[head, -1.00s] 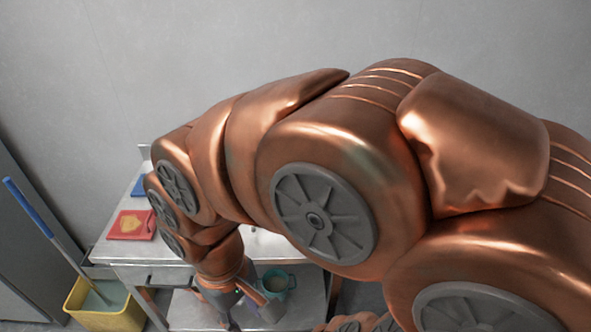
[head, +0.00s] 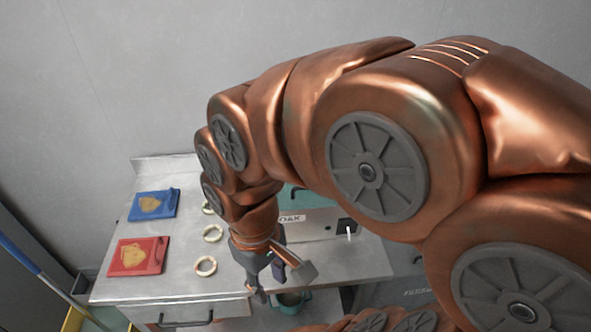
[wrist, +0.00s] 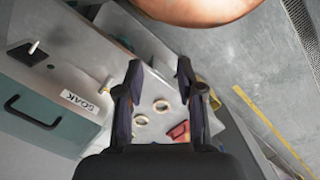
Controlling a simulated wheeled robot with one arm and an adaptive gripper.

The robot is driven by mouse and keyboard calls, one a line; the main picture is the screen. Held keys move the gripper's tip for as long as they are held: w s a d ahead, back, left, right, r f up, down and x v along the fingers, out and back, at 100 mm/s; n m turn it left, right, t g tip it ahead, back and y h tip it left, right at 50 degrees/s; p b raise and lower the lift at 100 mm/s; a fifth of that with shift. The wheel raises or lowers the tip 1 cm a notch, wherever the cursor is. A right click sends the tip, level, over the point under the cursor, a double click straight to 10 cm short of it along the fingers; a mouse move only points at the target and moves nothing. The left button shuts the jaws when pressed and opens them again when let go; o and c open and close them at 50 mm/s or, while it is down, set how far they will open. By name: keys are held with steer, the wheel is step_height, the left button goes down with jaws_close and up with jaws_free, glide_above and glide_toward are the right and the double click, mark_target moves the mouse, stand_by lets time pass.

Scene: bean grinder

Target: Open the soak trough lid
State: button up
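The soak trough (head: 322,222) is a grey box with a SOAK label, standing on the metal worktop and partly hidden behind my arm. A strip of its teal lid (head: 292,193) shows in the head view. In the wrist view the trough (wrist: 85,125) is at the left, with the teal lid (wrist: 22,130) and its black handle (wrist: 32,113); the lid looks shut. My gripper (head: 277,281) is in front of the trough, near the worktop's front edge. In the wrist view my gripper (wrist: 158,76) has its fingers apart with nothing between them, to the right of the trough.
Pale rings (head: 206,266) lie on the worktop (head: 180,280) left of my gripper. A red board (head: 139,257) and a blue board (head: 153,204) lie farther left. A teal mug (head: 291,302) is below the worktop. A mop bucket (head: 75,320) stands at the lower left.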

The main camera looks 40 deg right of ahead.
steer(key=w+d+r+n+t+b, duration=0.1)
steer(key=w+d+n+t+b, duration=0.3)
steer(key=w+d, duration=0.7)
steer(key=w+d+r+n+h, duration=0.1)
steer(key=d+n, duration=0.2)
steer(key=d, duration=0.4)
steer(key=w+d+r+n, duration=0.1)
steer(key=w+d+n, duration=0.1)
steer(key=d, duration=0.6)
steer(key=shift+g, duration=0.3)
steer(key=shift+w+d+f+p, duration=0.1)
steer(key=shift+f+p, duration=0.25)
steer(key=shift+f, duration=1)
steer(key=shift+w+d+f+p, duration=0.15)
steer(key=shift+f+p, duration=0.15)
steer(key=shift+f, duration=1)
steer(key=shift+w+d+f+p, duration=0.1)
steer(key=shift+f+p, duration=0.25)
steer(key=shift+f, duration=1)
steer(key=shift+c, duration=0.4)
jaws_close()
